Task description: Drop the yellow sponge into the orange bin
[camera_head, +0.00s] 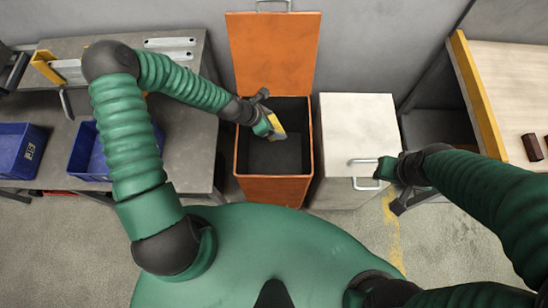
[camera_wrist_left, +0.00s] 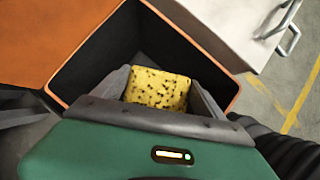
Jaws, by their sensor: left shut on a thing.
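The yellow sponge (camera_wrist_left: 158,90) has dark pores and sits between the fingers of my left gripper (camera_wrist_left: 160,88) in the left wrist view. In the head view the sponge (camera_head: 276,123) shows as a small yellow piece at the tip of my left gripper (camera_head: 272,117). My left gripper is shut on it, over the opening of the orange bin (camera_head: 272,190). The bin's lid (camera_head: 273,50) stands open at the back, and the dark inside looks empty. My right gripper (camera_head: 392,187) is beside the white cabinet's front handles; its fingers are not clear.
A white cabinet (camera_head: 355,125) with metal handles stands right of the bin. A grey bench (camera_head: 190,135) with blue bins (camera_head: 22,150) is on the left. A wooden table (camera_head: 510,85) with a yellow edge and dark red blocks is on the right.

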